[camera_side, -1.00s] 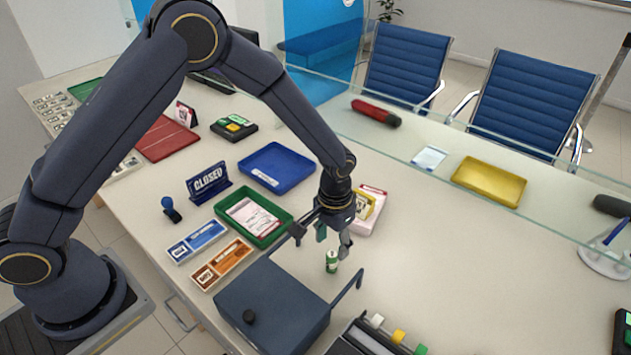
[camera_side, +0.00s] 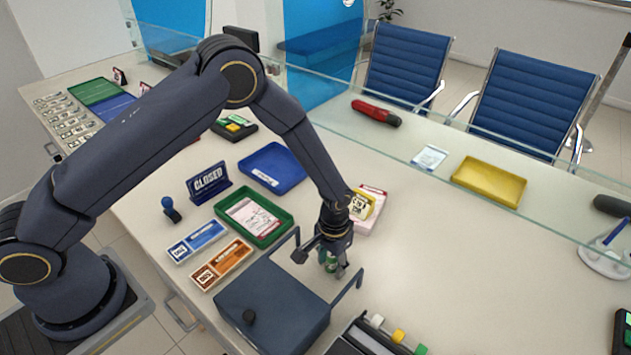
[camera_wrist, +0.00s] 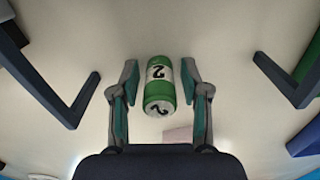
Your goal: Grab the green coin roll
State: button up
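The green coin roll (camera_side: 330,263) stands on the counter just behind the dark blue box, partly hidden by my gripper (camera_side: 335,268) in the side view. In the wrist view the coin roll (camera_wrist: 160,84), green with a white band and a dark numeral, lies between the two fingers of my gripper (camera_wrist: 160,84). The fingers are open, one on each side, with a narrow gap between each pad and the roll.
The dark blue box (camera_side: 272,310) with two raised bent arms stands close in front of the roll. A green tray (camera_side: 283,232) is to the left and a pink stack (camera_side: 372,212) is behind.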

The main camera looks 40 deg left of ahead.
grip_shut()
dwell(0.3)
